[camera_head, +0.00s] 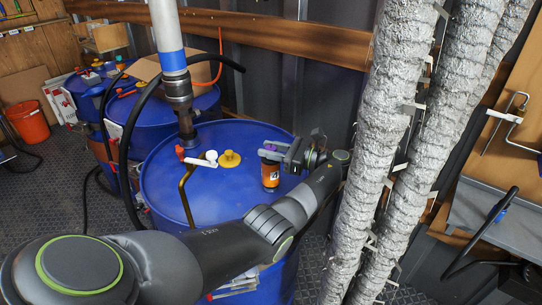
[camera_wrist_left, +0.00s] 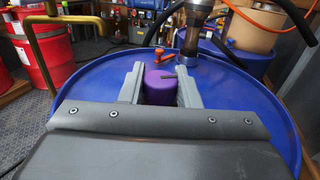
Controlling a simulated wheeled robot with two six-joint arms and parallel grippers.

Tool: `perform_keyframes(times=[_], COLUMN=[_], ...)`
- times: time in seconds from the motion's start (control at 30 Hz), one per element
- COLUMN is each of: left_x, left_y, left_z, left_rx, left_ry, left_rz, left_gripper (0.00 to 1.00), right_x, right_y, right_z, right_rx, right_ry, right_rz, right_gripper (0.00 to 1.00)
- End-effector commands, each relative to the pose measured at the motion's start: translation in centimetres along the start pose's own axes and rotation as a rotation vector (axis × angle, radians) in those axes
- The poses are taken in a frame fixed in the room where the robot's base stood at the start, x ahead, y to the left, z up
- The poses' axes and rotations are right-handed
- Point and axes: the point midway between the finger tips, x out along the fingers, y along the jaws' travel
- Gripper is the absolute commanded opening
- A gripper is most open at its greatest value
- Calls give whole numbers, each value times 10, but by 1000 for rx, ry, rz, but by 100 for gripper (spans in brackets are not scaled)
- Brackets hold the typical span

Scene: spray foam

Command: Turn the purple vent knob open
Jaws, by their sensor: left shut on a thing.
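The purple vent knob (camera_wrist_left: 160,88) shows in the left wrist view as a purple cylinder between the two grey fingers. In the head view, a bit of purple shows on top of a small orange and black canister (camera_head: 270,174) standing on the blue drum (camera_head: 215,200). My left gripper (camera_head: 272,151) is shut on the knob from the right side, with its fingers at the canister's top. It also shows in the left wrist view (camera_wrist_left: 161,84). A small dark mark shows on the knob's top. My right gripper is not in view.
A red-handled valve and a vertical pump pipe (camera_head: 172,65) stand behind. Silver-wrapped ducts (camera_head: 386,140) rise right of my forearm.

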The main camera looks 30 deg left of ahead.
Motion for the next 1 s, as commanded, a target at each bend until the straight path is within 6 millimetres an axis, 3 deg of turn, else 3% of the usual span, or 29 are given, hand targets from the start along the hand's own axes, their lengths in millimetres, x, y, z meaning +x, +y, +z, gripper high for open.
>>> perform_keyframes(times=[0.57,0.6,0.73,1.0], left_x=[0,0,0,0], left_y=[0,0,0,0], left_z=[-1,-1,-1,0], left_rx=[2,2,2,1], left_ry=[0,0,0,0], left_rz=[35,35,35,34], left_gripper=[6,31,48,51], right_x=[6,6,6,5], right_y=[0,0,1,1], right_z=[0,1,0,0], right_rx=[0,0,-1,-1], right_ry=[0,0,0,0], right_rz=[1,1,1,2], right_gripper=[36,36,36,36])
